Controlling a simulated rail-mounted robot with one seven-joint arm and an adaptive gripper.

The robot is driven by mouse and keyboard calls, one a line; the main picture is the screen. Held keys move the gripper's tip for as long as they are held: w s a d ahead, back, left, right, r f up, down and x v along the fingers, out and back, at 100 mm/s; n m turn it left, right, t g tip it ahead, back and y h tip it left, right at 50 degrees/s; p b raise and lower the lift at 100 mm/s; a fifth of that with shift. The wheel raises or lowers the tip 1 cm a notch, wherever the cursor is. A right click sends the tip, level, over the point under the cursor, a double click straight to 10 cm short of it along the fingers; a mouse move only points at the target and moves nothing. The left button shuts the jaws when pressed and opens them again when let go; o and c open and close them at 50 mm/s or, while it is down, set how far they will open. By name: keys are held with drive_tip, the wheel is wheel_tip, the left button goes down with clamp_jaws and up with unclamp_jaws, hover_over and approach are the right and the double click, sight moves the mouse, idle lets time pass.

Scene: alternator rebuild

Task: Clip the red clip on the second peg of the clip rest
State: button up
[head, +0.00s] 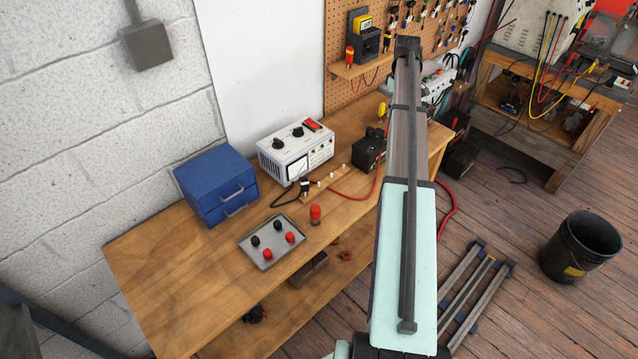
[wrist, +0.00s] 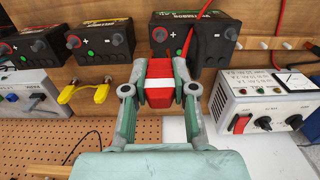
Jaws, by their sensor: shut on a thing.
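The red clip (wrist: 160,78) is between the fingers of my gripper (wrist: 163,88) in the wrist view, held in front of a black battery. My gripper is shut on it. In the head view my arm hides the gripper and the held clip. The clip rest (head: 338,179) is a wooden strip with small white pegs in front of the white tester. A black clip (head: 304,187) is at its left end. In the wrist view, which looks upside down, the rest's pegs (wrist: 288,45) are to the right of my gripper, apart from the clip.
The white tester (head: 296,150) stands behind the rest, with a blue drawer box (head: 216,184) to its left. A metal tray (head: 271,258) with red and black knobs and a loose red cylinder (head: 315,214) are in front. Several batteries (wrist: 190,40) stand beside the rest. A red cable (head: 352,196) crosses the bench.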

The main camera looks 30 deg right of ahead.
drive_tip(key=r, duration=0.2)
drive_tip(key=a+r, duration=0.1)
drive_tip(key=r, duration=0.1)
drive_tip(key=shift+s+r, duration=0.1)
drive_tip(key=shift+r, duration=0.05)
hover_over(325, 181)
drive_tip(key=s+a, duration=0.1)
drive_tip(key=a, duration=0.2)
wheel_tip(325, 181, down, 16)
drive_tip(key=b, duration=0.6)
drive_tip(key=shift+s+r, duration=0.1)
drive_tip(key=shift+r, duration=0.05)
drive_tip(key=shift+f+b, duration=0.6)
drive_tip(key=shift+f, duration=0.55)
drive_tip(key=o, duration=0.9)
